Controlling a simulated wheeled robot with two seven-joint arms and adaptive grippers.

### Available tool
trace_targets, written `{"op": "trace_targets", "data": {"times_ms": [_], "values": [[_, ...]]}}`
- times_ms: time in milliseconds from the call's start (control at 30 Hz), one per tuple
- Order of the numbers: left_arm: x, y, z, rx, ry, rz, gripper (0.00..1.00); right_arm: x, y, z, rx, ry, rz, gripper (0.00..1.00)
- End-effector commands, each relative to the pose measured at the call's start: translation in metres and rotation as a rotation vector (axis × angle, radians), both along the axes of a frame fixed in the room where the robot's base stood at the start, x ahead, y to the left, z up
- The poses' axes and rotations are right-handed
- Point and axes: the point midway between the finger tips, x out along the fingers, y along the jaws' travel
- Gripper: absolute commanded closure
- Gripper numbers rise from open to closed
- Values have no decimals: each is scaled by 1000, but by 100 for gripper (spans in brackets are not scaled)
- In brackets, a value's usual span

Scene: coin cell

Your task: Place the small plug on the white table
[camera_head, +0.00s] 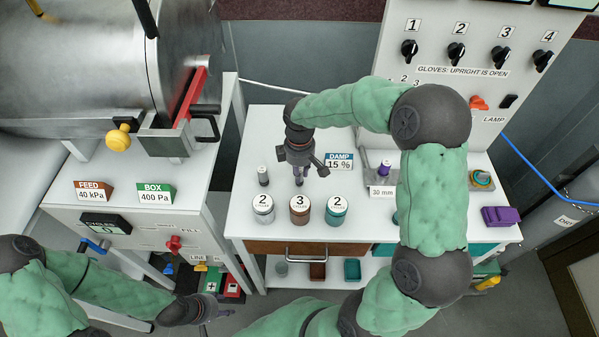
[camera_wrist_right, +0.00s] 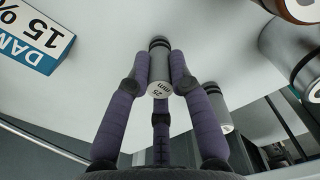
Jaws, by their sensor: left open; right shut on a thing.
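My right gripper (camera_head: 299,178) is over the white table (camera_head: 345,128), behind the row of jars. In the right wrist view its purple fingers are shut on a small grey plug (camera_wrist_right: 158,68) with dark bands. The plug's end, marked 25 mm, faces the wrist camera. I cannot tell whether its far end touches the table. Another grey plug (camera_head: 263,176) stands on the table left of the gripper; a grey cylinder (camera_wrist_right: 216,107) also shows beside the fingers in the wrist view. My left gripper (camera_head: 212,309) is open and empty at the lower left, below the table.
A white jar (camera_head: 263,209), a brown jar (camera_head: 299,210) and a teal jar (camera_head: 336,210) line the table's front. A DAMP 15 % sign (camera_head: 339,161) stands behind right. A 30 mm label (camera_head: 381,192) and purple block (camera_head: 499,216) are further right. The table's back left is clear.

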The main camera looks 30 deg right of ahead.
Motion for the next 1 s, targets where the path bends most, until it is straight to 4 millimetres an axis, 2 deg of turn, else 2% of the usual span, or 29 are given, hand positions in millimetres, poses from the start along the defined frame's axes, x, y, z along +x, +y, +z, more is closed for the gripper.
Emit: {"op": "trace_targets", "data": {"times_ms": [267,300,367,400,767,867,1000], "values": [[0,0,-1,0,0,0,49,0,0,-2,-1,-1,0,100],[0,0,-1,0,0,0,49,0,0,-3,-1,-1,0,75],[0,0,-1,0,0,0,49,0,0,-2,0,-1,0,58],[0,0,-1,0,0,0,49,0,0,-2,-1,-1,0,54],[0,0,1,0,0,0,49,0,0,1,0,-1,0,54],[0,0,4,0,0,0,49,1,0,10,0,-3,-1,54],[0,0,13,0,0,0,49,1,-1,35,-1,-6,-1,54]]}}
